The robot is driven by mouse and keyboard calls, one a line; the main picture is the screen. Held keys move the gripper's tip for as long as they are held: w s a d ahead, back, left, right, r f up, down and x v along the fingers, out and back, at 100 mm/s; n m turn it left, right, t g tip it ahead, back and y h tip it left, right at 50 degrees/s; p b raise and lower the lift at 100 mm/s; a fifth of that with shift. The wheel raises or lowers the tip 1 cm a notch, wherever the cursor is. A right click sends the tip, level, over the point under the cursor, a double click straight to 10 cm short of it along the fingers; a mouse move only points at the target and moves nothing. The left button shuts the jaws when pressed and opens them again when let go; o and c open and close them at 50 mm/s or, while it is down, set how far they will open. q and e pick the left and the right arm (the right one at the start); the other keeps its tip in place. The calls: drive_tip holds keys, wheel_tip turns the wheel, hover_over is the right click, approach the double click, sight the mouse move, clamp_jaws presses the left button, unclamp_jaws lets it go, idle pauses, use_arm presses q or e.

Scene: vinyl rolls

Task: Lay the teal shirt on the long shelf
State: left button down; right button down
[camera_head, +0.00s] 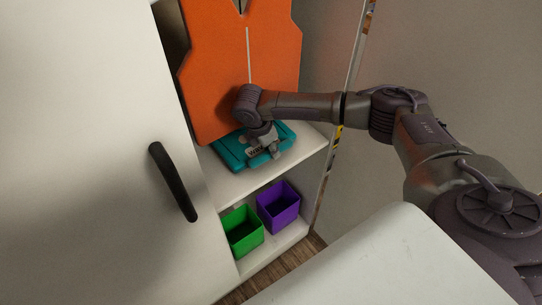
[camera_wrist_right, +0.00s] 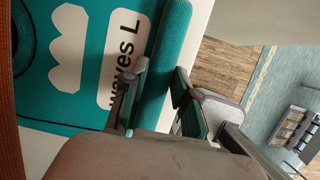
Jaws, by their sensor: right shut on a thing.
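The teal shirt (camera_head: 286,138) is folded flat and lies on the long shelf (camera_head: 236,189) inside the cabinet, below the hanging orange vest. My right gripper (camera_head: 268,148) is at the shirt's front edge. In the right wrist view the teal shirt (camera_wrist_right: 168,48) shows a white label reading "waves L". There its rolled edge runs between the two fingers of my right gripper (camera_wrist_right: 158,88), which is shut on it. Part of the shirt is hidden behind the gripper and the vest. My left gripper is out of view.
The orange vest (camera_head: 215,75) hangs just above and behind my right gripper. A green bin (camera_head: 243,240) and a purple bin (camera_head: 279,213) stand on the lower shelf. A white door with a black handle (camera_head: 173,182) is at left. A white surface (camera_head: 370,262) is in front.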

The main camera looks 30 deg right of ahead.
drive_tip(key=c, duration=0.9)
unclamp_jaws()
drive_tip(key=shift+a+r, duration=0.1)
drive_tip(key=shift+r, duration=0.05)
drive_tip(key=v, duration=1.1)
drive_tip(key=shift+a+r, duration=0.15)
drive_tip(key=shift+r, duration=0.25)
drive_tip(key=shift+s+f, duration=0.1)
